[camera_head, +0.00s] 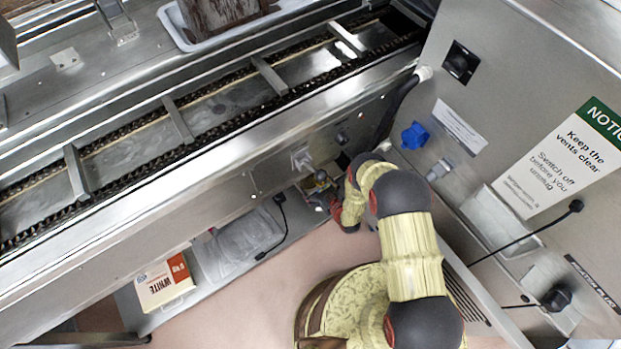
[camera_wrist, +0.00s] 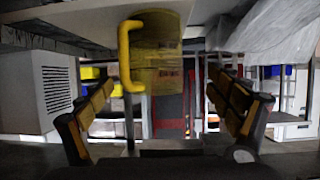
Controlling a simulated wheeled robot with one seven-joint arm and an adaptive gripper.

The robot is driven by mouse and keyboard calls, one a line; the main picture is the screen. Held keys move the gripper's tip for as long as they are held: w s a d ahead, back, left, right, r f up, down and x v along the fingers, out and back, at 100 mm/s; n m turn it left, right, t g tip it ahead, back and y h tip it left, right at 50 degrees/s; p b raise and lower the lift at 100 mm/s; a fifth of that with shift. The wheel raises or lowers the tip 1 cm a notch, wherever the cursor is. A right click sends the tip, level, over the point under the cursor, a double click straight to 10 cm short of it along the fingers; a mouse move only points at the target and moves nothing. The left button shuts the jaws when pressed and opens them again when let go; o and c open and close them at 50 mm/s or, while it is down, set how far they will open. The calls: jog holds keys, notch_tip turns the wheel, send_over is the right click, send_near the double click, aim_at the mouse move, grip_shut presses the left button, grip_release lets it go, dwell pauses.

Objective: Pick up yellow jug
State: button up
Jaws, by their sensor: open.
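The yellow jug (camera_wrist: 165,48) shows in the wrist view at the upper middle. It is see-through, with a solid yellow handle (camera_wrist: 124,55) on its left side. The wrist view looks upside down, and the jug appears to stand on a shelf surface at the top of the picture. My gripper (camera_wrist: 165,103) is open, with one finger on each side of the picture and the jug showing beyond and between them. I cannot tell whether they touch it. In the head view my gripper (camera_head: 322,188) is low beside the conveyor; the jug cannot be made out clearly there.
A clear plastic bag (camera_head: 240,242) and a white box (camera_head: 164,284) lie on the low shelf under the conveyor (camera_head: 150,215). The bag also shows in the wrist view (camera_wrist: 265,30). A metal cabinet (camera_head: 500,100) with cables stands close to my arm's right.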

aim_at(312, 184)
notch_tip(312, 184, down, 4)
jog(key=b, duration=0.3)
jog(key=shift+w+r, duration=0.1)
jog(key=shift+d+b+x, duration=0.15)
jog(key=shift+b+x, duration=0.85)
jog(key=shift+x, duration=0.9)
jog(key=shift+d+b+x, duration=0.2)
jog(key=shift+b+x, duration=0.8)
jog(key=shift+x, duration=0.95)
jog(key=shift+w, duration=0.2)
jog(key=shift+c, duration=0.3)
jog(key=c, duration=1.8)
